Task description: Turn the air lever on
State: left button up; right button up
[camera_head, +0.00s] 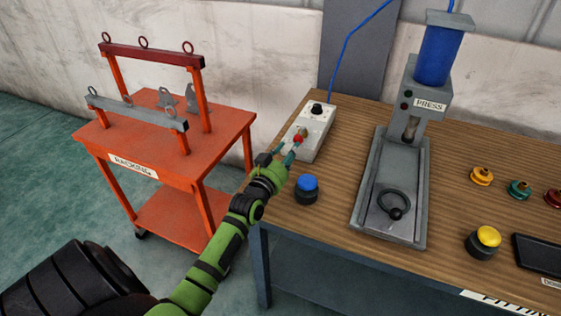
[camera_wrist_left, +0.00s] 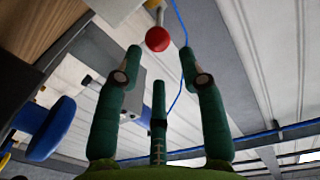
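The air lever has a red ball knob (camera_head: 297,139) and stands on a white control box (camera_head: 316,126) at the table's left rear corner. The box also carries a black knob (camera_head: 316,109). My left gripper (camera_head: 286,151) is at the front of the box, close to the red ball. In the left wrist view, the red ball (camera_wrist_left: 158,39) on its pale stem is just beyond the tips of my left gripper (camera_wrist_left: 162,65). Its green fingers are spread, with nothing between them. My right gripper is not in view.
A blue-topped button (camera_head: 307,186) stands close to my left gripper. A grey press (camera_head: 393,190) with a blue cylinder is right of the box. A yellow-topped button (camera_head: 484,242) and several small coloured parts lie further right. An orange racking cart (camera_head: 225,127) stands left.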

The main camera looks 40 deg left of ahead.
pick_arm(q)
jog(key=s, duration=0.5)
jog(key=shift+d, duration=0.4)
jog(key=shift+w, duration=0.1)
